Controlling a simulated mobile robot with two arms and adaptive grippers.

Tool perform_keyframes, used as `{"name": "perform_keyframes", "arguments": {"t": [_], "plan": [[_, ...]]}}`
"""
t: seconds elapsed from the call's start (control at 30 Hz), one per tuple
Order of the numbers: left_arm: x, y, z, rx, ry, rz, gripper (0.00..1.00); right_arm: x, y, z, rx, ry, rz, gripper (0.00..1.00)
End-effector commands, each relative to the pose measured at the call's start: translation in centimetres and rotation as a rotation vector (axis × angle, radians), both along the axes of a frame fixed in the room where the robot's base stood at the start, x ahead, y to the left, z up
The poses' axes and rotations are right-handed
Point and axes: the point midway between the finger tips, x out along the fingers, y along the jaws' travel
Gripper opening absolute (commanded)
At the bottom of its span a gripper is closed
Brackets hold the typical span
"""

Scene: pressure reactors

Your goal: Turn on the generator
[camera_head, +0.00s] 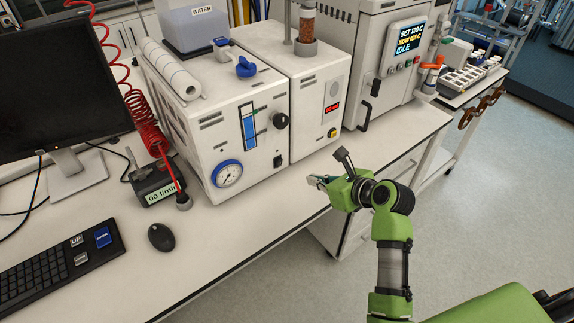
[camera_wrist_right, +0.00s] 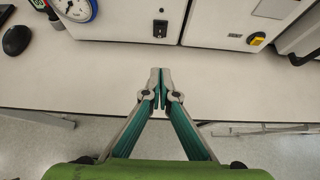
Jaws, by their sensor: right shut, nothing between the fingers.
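A white boxy unit (camera_head: 215,140) with a round blue-rimmed gauge (camera_head: 228,174), a blue flow column and a black knob stands on the bench; it looks like the generator, though I read no name on it. A black rocker switch (camera_head: 278,160) sits low at its front right; it also shows in the right wrist view (camera_wrist_right: 160,28). I cannot tell its position. My right gripper (camera_head: 318,182) is shut and empty, in front of the units by the bench's front edge. In the right wrist view its fingertips (camera_wrist_right: 160,88) point toward the switch, apart from it.
A second white unit (camera_head: 315,110) with a red display and a yellow-ringed button (camera_wrist_right: 257,39) adjoins on the right. An oven-like cabinet (camera_head: 385,65) reads IDLE. A monitor (camera_head: 60,85), keyboard (camera_head: 60,255) and mouse (camera_head: 161,237) are left. The bench front (camera_head: 240,230) is clear.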

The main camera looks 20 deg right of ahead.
Motion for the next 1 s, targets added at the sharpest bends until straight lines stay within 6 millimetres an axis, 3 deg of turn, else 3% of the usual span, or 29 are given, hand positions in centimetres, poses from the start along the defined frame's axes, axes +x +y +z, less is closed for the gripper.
{"name": "perform_keyframes", "arguments": {"t": [0.17,0.7,1.0], "plan": [[0.0,0.0,0.2,0.0,0.001,0.0,0.26,1.1,0.4,-0.7,0.001,0.001,0.002,0.0],[0.4,0.2,0.8,0.002,-0.004,-0.001,0.26,8.1,2.9,-5.5,-0.002,0.001,0.002,0.0],[0.4,0.3,1.8,0.004,-0.005,-0.001,0.26,11.2,4.0,-4.6,-0.003,0.0,0.002,0.0]]}}
